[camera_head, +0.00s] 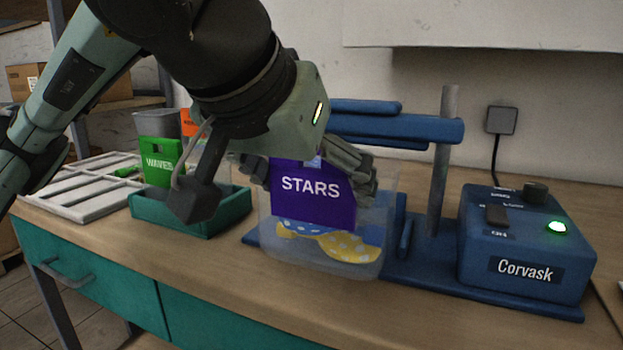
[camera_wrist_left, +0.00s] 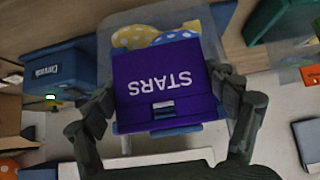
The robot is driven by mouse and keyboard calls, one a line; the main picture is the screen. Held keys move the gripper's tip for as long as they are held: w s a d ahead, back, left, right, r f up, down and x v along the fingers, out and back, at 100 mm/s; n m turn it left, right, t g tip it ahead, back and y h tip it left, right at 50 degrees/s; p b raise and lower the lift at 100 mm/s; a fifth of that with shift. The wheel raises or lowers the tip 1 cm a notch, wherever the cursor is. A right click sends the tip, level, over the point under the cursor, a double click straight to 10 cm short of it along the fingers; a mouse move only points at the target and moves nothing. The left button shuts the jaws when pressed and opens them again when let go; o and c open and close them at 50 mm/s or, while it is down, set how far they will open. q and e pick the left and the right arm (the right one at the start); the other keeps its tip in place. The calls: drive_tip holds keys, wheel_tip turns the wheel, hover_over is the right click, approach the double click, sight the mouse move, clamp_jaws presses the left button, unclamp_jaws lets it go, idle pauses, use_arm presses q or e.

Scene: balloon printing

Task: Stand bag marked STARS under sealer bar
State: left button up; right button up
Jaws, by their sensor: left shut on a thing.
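The bag marked STARS (camera_head: 283,248) is clear, with a purple STARS header (camera_head: 310,197) and blue and yellow polka-dot balloons at its bottom. My left gripper (camera_head: 312,178) is shut on it near the header, from above. The header faces the left wrist view (camera_wrist_left: 165,85). The bag hangs upright at the left end of the blue sealer (camera_head: 525,245) labelled Corvask. The blue sealer bar (camera_head: 430,130) is raised behind my gripper, which hides part of it. I cannot tell whether the bag touches the base or is fully under the bar. My right gripper is not in view.
A green tray (camera_head: 205,222) stands left of the bag, with a green WAVES bag (camera_head: 160,162) behind it. A white divided tray (camera_head: 85,190) lies further left. The sealer's post (camera_head: 440,170) rises right of the bag. The wooden table front (camera_head: 400,305) is clear.

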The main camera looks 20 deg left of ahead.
use_arm(q)
drive_tip(key=shift+w+f+b, duration=0.2)
drive_tip(key=shift+f+b, duration=0.1)
drive_tip(key=shift+f, duration=0.35)
drive_tip(key=shift+w+f, duration=0.1)
drive_tip(key=shift+w, duration=0.4)
drive_tip(key=shift+w+f+p, duration=0.2)
drive_tip(key=shift+w+p, duration=0.15)
drive_tip(key=shift+w, duration=2.3)
drive_tip(key=shift+w+d+f, duration=0.1)
drive_tip(key=shift+w+f, duration=0.05)
drive_tip(key=shift+w, duration=0.2)
drive_tip(key=shift+w+b, duration=0.3)
drive_tip(key=shift+w, duration=0.7)
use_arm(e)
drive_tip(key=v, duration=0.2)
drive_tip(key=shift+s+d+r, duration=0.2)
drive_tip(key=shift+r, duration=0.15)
